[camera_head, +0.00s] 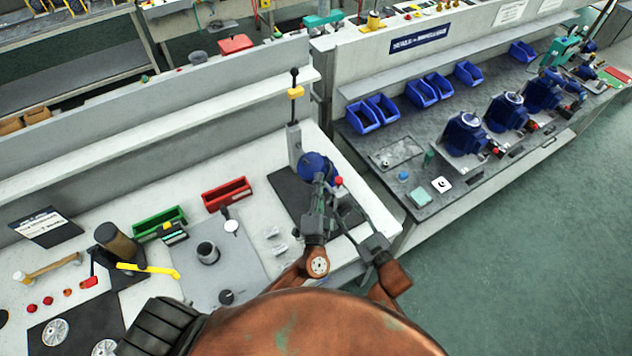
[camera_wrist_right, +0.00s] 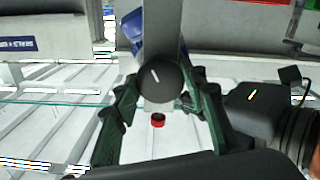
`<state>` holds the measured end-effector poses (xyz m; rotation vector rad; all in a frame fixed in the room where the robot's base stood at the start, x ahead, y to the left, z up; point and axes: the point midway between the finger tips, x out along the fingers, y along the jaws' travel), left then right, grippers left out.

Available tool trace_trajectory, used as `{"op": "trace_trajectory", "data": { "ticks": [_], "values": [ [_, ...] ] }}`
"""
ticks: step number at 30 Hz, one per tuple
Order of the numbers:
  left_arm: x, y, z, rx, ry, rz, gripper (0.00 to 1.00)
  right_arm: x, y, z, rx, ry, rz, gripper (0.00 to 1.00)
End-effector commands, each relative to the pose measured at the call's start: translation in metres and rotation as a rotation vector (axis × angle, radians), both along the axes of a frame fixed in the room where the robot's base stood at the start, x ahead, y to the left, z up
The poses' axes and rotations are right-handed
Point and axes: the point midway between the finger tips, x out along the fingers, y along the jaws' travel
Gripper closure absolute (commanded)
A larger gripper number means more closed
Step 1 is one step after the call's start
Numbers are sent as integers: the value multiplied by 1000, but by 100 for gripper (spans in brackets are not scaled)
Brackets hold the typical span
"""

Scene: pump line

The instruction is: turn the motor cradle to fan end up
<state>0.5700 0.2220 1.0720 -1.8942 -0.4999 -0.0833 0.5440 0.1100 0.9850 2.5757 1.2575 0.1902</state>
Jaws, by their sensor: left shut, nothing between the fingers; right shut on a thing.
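The motor cradle, with a blue motor (camera_head: 318,166) in it, stands on a dark mat on the white bench. A red knob (camera_head: 338,181) shows at its right side. Which end of the motor points up is hard to tell. My left gripper (camera_head: 319,186) is shut and empty, just in front of the motor. My right gripper (camera_head: 334,192) is beside it, lower and to the right, shut on the cradle. In the right wrist view its green fingers (camera_wrist_right: 162,88) stand either side of a grey part with a black round knob (camera_wrist_right: 160,76). Blue (camera_wrist_right: 138,30) shows behind.
A red bin (camera_head: 227,194) and a green bin (camera_head: 159,221) are to the left. A second bench (camera_head: 440,160) with blue motors and bins is at the right. My two arms are close together.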

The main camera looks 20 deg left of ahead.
Motion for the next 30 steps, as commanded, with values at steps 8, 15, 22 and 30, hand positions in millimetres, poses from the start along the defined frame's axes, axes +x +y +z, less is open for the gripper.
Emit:
{"op": "trace_trajectory", "data": {
  "ticks": [8, 15, 22, 30],
  "values": [
    [54, 17, 18, -3, -2, 0, 100, 0, 0, -1, -1, 1, -2, 100],
    [55, 41, 8, 0, 4, 0, 100, 1, -1, -1, -1, 1, -2, 100],
    [48, 51, 2, -3, 3, -2, 100, 0, 0, -1, -1, 1, -2, 100],
    [47, 52, 2, -3, 3, -2, 100, 0, 0, -1, -1, 0, -1, 100]
  ]
}}
